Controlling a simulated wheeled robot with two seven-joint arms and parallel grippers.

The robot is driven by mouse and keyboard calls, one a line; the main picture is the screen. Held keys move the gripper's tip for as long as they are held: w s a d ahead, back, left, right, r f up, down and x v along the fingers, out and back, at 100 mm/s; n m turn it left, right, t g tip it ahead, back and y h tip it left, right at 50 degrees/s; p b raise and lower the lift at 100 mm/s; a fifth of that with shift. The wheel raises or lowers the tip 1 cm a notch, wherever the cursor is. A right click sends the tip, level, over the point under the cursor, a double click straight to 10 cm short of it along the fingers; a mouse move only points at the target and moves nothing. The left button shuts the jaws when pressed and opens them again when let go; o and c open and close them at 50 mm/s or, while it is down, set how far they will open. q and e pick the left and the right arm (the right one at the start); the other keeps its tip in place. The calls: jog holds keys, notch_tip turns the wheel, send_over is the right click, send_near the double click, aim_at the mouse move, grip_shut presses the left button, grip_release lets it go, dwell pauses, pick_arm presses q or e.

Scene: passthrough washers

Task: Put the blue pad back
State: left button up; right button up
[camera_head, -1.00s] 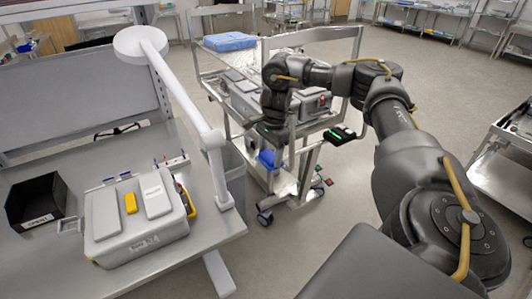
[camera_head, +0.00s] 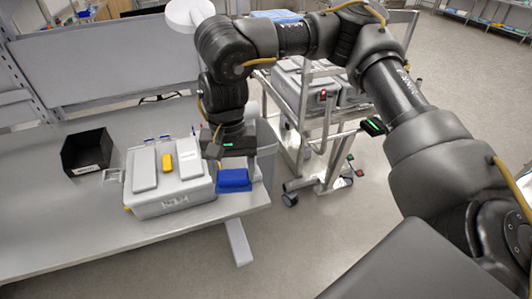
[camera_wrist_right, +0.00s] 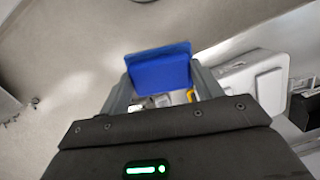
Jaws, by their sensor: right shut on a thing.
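The blue pad (camera_head: 233,181) is held by my right gripper (camera_head: 232,166) beside the right side of a grey case, over the right end of the table. I cannot tell whether the pad touches the table. In the right wrist view the blue pad (camera_wrist_right: 160,70) sits between the two fingers of the right gripper (camera_wrist_right: 162,85), which are shut on it. The grey case (camera_head: 172,196) carries two light grey blocks and a yellow block (camera_head: 167,163) on top. My left gripper is out of view.
A black bin (camera_head: 87,152) and a small clear tray (camera_head: 112,176) stand left of the case. A lamp (camera_head: 188,15) rises behind my right arm. A metal cart (camera_head: 325,165) with grey cases stands beyond the table. The table front is bare.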

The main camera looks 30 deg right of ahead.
jog(key=s+a+r+n, duration=0.1)
jog(key=s+a+n, duration=0.15)
jog(key=a, duration=0.35)
jog(key=s+a+r+n, duration=0.1)
jog(key=a+r+n, duration=0.15)
jog(key=a, duration=0.25)
pick_arm(q)
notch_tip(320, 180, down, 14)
jog(key=b, duration=1.4)
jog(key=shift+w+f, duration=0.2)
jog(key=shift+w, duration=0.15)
pick_arm(e)
notch_tip(320, 180, down, 15)
jog(key=shift+a+n+h, duration=0.15)
jog(key=shift+n+h, duration=0.15)
jog(key=shift+h, duration=0.1)
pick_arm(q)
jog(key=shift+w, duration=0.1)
pick_arm(e)
jog(key=shift+r, duration=0.1)
